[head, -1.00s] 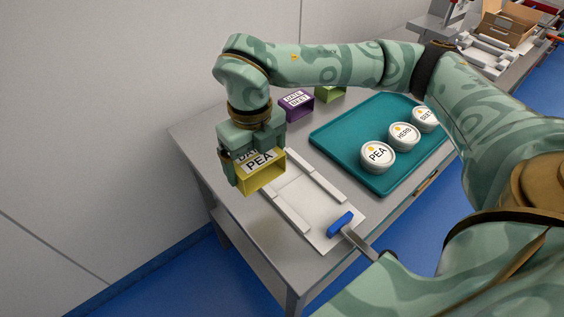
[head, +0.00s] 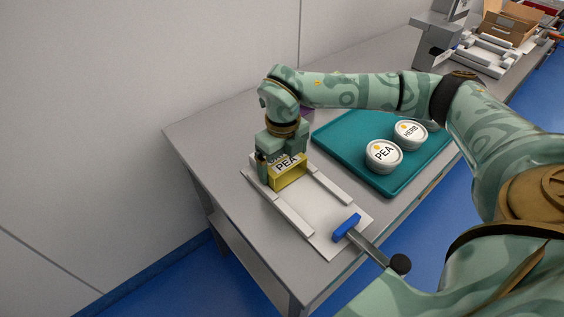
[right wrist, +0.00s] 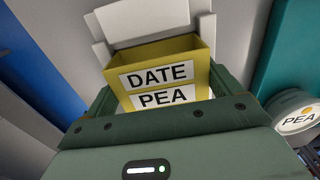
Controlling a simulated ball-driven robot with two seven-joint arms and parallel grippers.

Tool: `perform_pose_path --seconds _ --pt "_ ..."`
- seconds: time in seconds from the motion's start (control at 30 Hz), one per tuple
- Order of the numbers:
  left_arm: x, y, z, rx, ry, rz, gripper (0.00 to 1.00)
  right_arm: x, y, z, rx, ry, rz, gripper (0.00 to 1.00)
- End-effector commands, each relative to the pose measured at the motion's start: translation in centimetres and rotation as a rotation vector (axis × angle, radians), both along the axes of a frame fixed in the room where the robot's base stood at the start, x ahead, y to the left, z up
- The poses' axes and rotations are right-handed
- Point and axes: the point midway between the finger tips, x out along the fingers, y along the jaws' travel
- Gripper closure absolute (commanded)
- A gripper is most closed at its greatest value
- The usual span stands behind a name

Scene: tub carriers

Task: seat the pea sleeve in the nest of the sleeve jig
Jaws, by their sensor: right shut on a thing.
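The yellow pea sleeve (head: 289,181) is an open box-like band with a PEA label. The right wrist view shows it (right wrist: 192,48) with DATE and PEA labels. My right gripper (head: 283,163) is shut on it, with a finger on each side in the right wrist view (right wrist: 160,92). The sleeve is at the far end of the white sleeve jig (head: 318,214), between its two side rails. I cannot tell whether its underside touches the jig's plate. The jig (right wrist: 150,18) lies past the sleeve in the right wrist view. My left gripper is not in view.
A teal tray (head: 338,146) to the right holds lidded tubs, including PEA (head: 383,155) and HERB (head: 410,133). A purple sleeve (head: 307,112) is mostly hidden behind my arm. The table's left part is clear.

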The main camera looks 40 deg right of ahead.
Motion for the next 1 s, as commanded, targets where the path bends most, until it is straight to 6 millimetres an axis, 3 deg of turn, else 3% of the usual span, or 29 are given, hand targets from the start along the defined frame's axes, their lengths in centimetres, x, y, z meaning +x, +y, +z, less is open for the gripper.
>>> perform_pose_path --seconds 0.37,0.4,0.43,0.73,0.87,1.0 --pt "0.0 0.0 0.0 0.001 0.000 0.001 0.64 -0.1 0.0 -0.9 0.000 0.004 -0.001 0.35" --pt "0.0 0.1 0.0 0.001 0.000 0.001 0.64 -0.1 0.0 -1.0 -0.001 0.005 -0.002 0.07" --pt "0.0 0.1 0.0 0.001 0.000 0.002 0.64 -0.1 0.0 -1.0 -0.001 0.005 -0.002 0.00" --pt "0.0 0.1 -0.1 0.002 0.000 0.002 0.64 -0.3 0.1 -1.1 -0.002 0.012 0.001 0.00" --pt "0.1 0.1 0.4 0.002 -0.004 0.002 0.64 -0.3 0.1 0.7 -0.001 0.009 0.003 0.00" --pt "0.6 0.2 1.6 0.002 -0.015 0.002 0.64 -0.1 0.1 4.4 0.000 0.001 0.001 0.00"
